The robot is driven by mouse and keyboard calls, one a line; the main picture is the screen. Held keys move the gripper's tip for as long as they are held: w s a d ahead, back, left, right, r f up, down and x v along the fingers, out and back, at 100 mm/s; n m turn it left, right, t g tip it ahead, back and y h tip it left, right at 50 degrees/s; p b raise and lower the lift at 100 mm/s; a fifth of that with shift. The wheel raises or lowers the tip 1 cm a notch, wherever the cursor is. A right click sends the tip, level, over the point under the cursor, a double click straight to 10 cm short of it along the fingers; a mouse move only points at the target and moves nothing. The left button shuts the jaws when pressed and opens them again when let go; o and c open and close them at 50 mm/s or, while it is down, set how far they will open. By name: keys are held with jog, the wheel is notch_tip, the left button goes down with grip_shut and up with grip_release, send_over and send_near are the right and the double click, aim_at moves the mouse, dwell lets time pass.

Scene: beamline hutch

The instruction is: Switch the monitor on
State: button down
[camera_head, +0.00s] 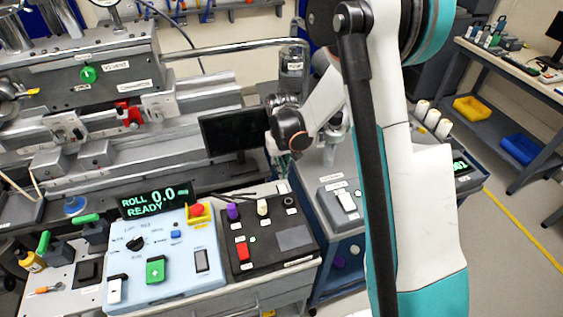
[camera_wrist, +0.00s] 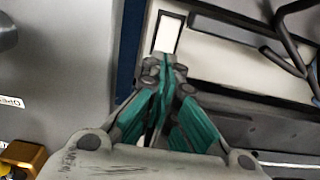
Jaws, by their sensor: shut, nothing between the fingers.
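A small black monitor (camera_head: 233,132) with a dark, blank screen stands behind the control panels in the head view. My gripper (camera_head: 285,162) hangs just to the right of the monitor, small and partly hidden by my wrist. In the wrist view my gripper (camera_wrist: 167,62) has its teal fingers shut together with nothing between them. A white rectangular piece with a dark border (camera_wrist: 168,33) lies just beyond the fingertips; I cannot tell what it is or whether they touch it. No monitor switch can be clearly made out.
A light blue control box (camera_head: 205,280) with a lit "READY" display (camera_head: 155,201) and a black button panel (camera_head: 300,262) stand in front. A grey box with a white rocker (camera_head: 346,200) is right of my gripper. A workbench with yellow (camera_head: 472,108) and blue bins is at right.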

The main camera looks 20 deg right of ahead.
aim_at(281, 185)
jog(key=shift+f+b, duration=0.65)
jog(key=shift+f, duration=1.45)
jog(key=shift+w+f+b, duration=0.1)
jog(key=shift+f+b, duration=0.3)
jog(key=shift+f, duration=0.05)
jog(key=shift+r, duration=0.15)
jog(key=shift+r+p, duration=0.5)
jog(key=shift+r, duration=0.3)
notch_tip(281, 185, up, 12)
